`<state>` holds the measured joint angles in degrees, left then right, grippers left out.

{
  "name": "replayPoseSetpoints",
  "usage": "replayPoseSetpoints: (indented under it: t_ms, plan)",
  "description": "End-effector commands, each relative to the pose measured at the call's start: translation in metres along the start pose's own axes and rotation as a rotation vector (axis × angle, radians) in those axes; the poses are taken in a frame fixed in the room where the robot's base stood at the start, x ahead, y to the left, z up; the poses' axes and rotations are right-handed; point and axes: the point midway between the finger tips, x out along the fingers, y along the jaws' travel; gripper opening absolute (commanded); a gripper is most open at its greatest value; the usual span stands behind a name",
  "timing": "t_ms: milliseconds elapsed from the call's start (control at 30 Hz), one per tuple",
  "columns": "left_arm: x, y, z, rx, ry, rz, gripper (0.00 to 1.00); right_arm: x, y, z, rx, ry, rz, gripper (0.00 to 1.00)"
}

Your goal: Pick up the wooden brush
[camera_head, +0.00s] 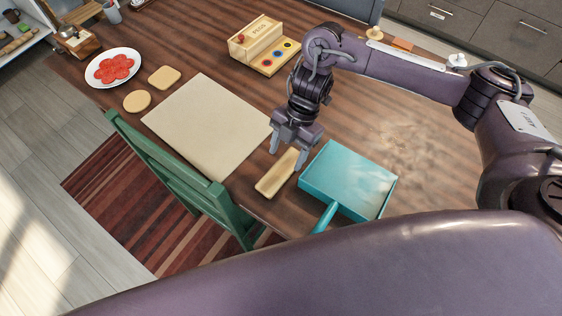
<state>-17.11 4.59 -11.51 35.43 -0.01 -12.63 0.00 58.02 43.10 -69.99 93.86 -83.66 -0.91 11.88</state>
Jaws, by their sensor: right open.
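The wooden brush (275,177) is a small pale tan block lying on the brown wooden table, beside a teal dustpan (350,180). My right gripper (286,158) hangs over the brush's upper end, fingers pointing down. Its jaws are apart, one finger on each side of that end in the picture. Whether the fingers touch the brush or are still above it is hard to tell. The brush's bristles do not show clearly. My left gripper is not in view.
A beige mat (205,125) lies left of the brush. A green chair (180,175) stands at the table's near edge. The dustpan's handle (325,218) points toward me. A wooden box with coloured dots (262,47) and a plate of red slices (114,67) are farther back.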

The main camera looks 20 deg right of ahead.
Motion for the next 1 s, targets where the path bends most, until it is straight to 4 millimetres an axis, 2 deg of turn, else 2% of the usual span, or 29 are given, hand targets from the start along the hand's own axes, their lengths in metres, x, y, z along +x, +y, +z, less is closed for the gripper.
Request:
replayPoseSetpoints:
  t_ms: [33,100,200,300,433,567,700,767,1000]
  plan:
    - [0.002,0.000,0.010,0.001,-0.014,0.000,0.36,0.008,-0.001,-0.001,0.001,0.004,-0.002,0.58]
    - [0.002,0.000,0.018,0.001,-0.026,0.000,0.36,0.014,0.000,-0.002,0.001,0.003,-0.001,0.58]
    - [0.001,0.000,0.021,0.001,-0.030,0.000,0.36,0.028,-0.002,-0.003,0.002,0.005,-0.003,0.58]
    - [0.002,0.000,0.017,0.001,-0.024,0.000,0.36,0.042,-0.002,-0.005,0.002,0.004,-0.002,0.58]
    - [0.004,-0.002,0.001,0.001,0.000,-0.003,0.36,0.057,-0.001,-0.004,0.001,0.002,-0.001,0.58]
    - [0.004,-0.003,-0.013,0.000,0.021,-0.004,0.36,0.059,-0.001,-0.004,0.000,0.000,0.001,0.58]
    - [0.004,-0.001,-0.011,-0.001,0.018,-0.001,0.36,0.059,-0.001,-0.003,0.000,0.000,0.001,0.58]
    - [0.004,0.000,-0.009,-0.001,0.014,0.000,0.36,0.059,-0.001,-0.003,0.000,0.000,0.001,0.53]
    - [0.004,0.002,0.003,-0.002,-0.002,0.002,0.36,0.059,-0.001,-0.004,0.000,0.000,0.001,0.23]
